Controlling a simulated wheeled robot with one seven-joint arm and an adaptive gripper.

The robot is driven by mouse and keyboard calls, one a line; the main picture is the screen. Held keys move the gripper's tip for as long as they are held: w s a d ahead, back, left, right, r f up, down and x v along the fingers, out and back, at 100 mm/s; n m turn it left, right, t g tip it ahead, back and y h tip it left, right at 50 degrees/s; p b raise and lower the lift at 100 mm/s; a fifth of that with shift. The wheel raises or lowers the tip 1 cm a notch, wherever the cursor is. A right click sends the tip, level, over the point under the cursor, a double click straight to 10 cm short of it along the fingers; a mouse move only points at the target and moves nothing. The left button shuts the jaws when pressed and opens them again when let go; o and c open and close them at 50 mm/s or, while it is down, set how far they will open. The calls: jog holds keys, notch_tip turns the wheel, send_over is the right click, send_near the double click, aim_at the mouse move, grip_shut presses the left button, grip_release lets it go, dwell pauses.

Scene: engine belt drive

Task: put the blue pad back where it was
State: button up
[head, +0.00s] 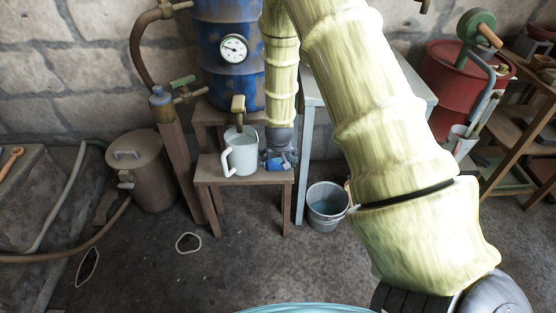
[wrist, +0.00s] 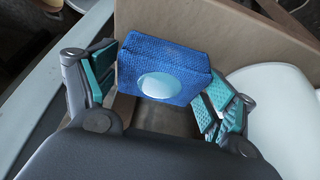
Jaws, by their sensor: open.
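The blue pad (wrist: 185,73) is a small block with a woven surface and a pale round spot on its near face. In the wrist view it lies between the two teal-lined fingers of my gripper (wrist: 160,80), which are open. Both fingers are close beside it; I cannot tell whether either touches. In the head view the pad (head: 276,164) shows at the right end of the low wooden bench (head: 215,174), just below my gripper (head: 280,157). The pad's underside is hidden.
A white jug (head: 240,152) stands on the bench close left of the pad, under a tap; it also fills the right of the wrist view (wrist: 280,115). A pale table leg (head: 304,165) rises close on the right. A metal bucket (head: 327,206) stands on the floor.

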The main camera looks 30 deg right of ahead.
jog(key=shift+r, duration=0.1)
jog(key=p+v, duration=0.3)
jog(key=v, duration=0.9)
jog(key=s+a+f+n+g, duration=0.15)
jog(key=s+a+f, duration=0.25)
jog(key=s+f, duration=0.4)
jog(key=s+a+f+n+g, duration=0.1)
jog(key=s+a+f+n, duration=0.1)
jog(key=s+a+f, duration=0.7)
jog(key=s+f, duration=0.1)
jog(key=s, duration=0.3)
jog(key=s+a+f+n+g+y, duration=0.1)
jog(key=s+a+f, duration=0.1)
jog(key=s, duration=0.5)
jog(key=s+a+f+n+y, duration=0.1)
jog(key=s+a+f, duration=0.2)
jog(key=s, duration=0.4)
jog(key=shift+s+f, duration=0.2)
jog(key=shift+f, duration=0.25)
jog(key=shift+g, duration=0.25)
notch_tip(320, 180, up, 22)
jog(key=p, duration=2.1)
